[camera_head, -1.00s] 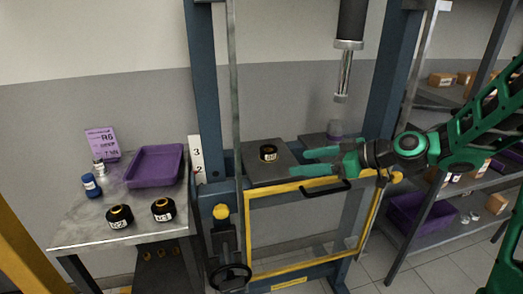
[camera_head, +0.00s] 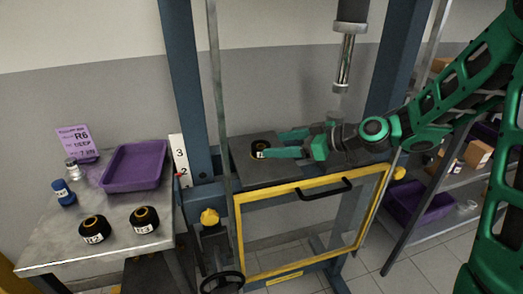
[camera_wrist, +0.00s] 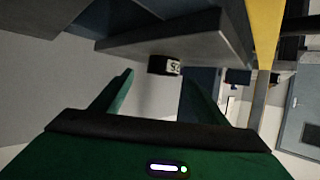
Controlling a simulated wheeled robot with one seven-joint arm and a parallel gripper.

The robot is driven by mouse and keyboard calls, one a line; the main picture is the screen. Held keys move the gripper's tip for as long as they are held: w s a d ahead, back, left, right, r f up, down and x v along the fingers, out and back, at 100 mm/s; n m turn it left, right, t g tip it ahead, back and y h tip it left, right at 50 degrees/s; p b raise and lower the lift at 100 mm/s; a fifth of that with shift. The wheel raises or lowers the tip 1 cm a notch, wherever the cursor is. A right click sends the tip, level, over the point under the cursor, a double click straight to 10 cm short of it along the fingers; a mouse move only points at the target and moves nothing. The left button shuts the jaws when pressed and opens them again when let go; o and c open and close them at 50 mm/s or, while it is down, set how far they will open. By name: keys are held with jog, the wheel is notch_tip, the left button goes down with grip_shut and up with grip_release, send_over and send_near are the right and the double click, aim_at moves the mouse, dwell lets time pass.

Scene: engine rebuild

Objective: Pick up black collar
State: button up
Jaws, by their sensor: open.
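A black collar (camera_head: 258,149) with a gold-coloured top opening stands on the dark grey press plate (camera_head: 244,172). In the wrist view, whose picture is turned over, the collar (camera_wrist: 160,66) shows a white label and lies ahead between the green fingers. My gripper (camera_head: 272,144) is open, coming in from the right, low over the plate. In the head view one fingertip overlaps the collar's right side; I cannot tell if it touches. Two other black collars stand on the left bench, a left one (camera_head: 93,229) and a right one (camera_head: 144,220), both labelled.
The bench (camera_head: 60,246) also holds a purple tray (camera_head: 135,166), a blue bottle (camera_head: 63,193), a small silver-topped jar (camera_head: 73,169) and a purple sign (camera_head: 76,142). A press ram (camera_head: 346,60) hangs above the plate. A yellow-framed guard (camera_head: 310,190) stands in front.

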aim_at(266, 147)
jog(key=shift+s+f+x, duration=0.15)
jog(key=shift+x, duration=1.15)
jog(key=shift+s+f+x, duration=0.1)
jog(key=shift+f+x, duration=0.05)
jog(key=shift+x, duration=1.15)
jog(key=c, duration=1.5)
notch_tip(266, 147, up, 10)
jog(key=shift+s+r, duration=0.1)
